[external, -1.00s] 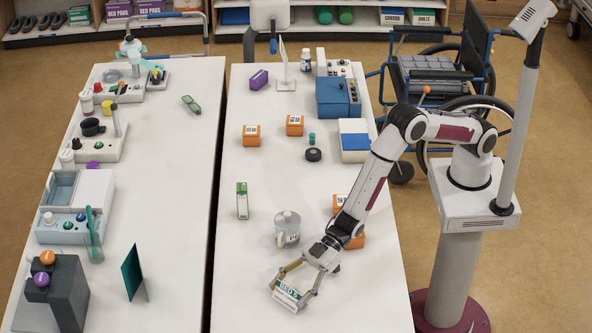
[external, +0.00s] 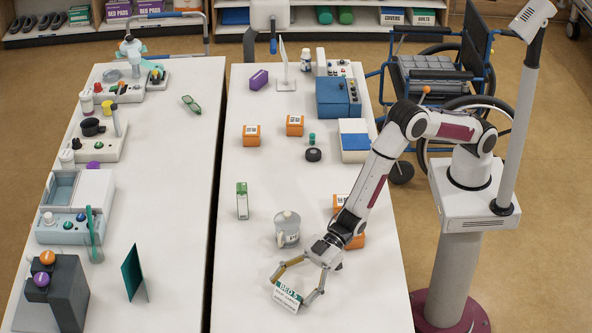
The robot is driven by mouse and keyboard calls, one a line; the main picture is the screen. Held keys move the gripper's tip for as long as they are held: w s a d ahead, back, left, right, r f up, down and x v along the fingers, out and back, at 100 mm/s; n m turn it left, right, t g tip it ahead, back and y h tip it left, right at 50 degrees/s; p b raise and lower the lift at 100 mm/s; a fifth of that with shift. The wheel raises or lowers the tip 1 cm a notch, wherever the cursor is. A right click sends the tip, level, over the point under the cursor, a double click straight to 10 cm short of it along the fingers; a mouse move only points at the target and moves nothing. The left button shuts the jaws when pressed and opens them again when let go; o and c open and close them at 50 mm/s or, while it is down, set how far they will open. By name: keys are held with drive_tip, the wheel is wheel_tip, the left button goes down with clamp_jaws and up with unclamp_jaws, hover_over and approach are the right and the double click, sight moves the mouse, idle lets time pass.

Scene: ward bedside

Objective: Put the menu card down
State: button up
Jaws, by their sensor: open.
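The menu card (external: 286,300) is a small white card with a green top band reading "BED 5". It stands, leaning slightly, near the front of the right-hand table (external: 360,300). My gripper (external: 290,288) reaches down over it with its fingers spread wide. One fingertip is off the card's upper left and the other is close to its right edge. Whether the right finger still touches the card cannot be told. The card's underside is hidden.
A lidded grey jug (external: 287,230) stands just behind my gripper. Orange boxes (external: 352,240) are partly hidden by my wrist. A dark gap divides this table from the left one, which holds a green folded card (external: 133,272).

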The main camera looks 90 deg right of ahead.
drive_tip(key=shift+v, duration=5.45)
drive_tip(key=shift+w+d+r, duration=0.15)
drive_tip(key=shift+d+r, duration=0.15)
drive_tip(key=shift+d, duration=0.1)
drive_tip(key=s+d+r+m+h, duration=0.2)
drive_tip(key=s+d+r+h, duration=0.15)
drive_tip(key=d+r, duration=0.7)
drive_tip(key=s+d+r+m+h, duration=0.2)
drive_tip(key=d+r+m+h, duration=0.3)
drive_tip(key=d, duration=1)
drive_tip(key=s+d+r+g, duration=0.1)
drive_tip(key=s+d, duration=0.3)
drive_tip(key=s, duration=0.5)
drive_tip(key=s+d+r+m+g+h, duration=0.1)
drive_tip(key=s+d, duration=0.4)
drive_tip(key=s, duration=0.4)
drive_tip(key=s+d+r+m+g, duration=0.1)
drive_tip(key=s+d, duration=0.3)
drive_tip(key=s, duration=0.5)
drive_tip(key=shift+s+d+r+g, duration=0.25)
drive_tip(key=shift+d+r+g, duration=0.15)
drive_tip(key=shift+r+g, duration=0.15)
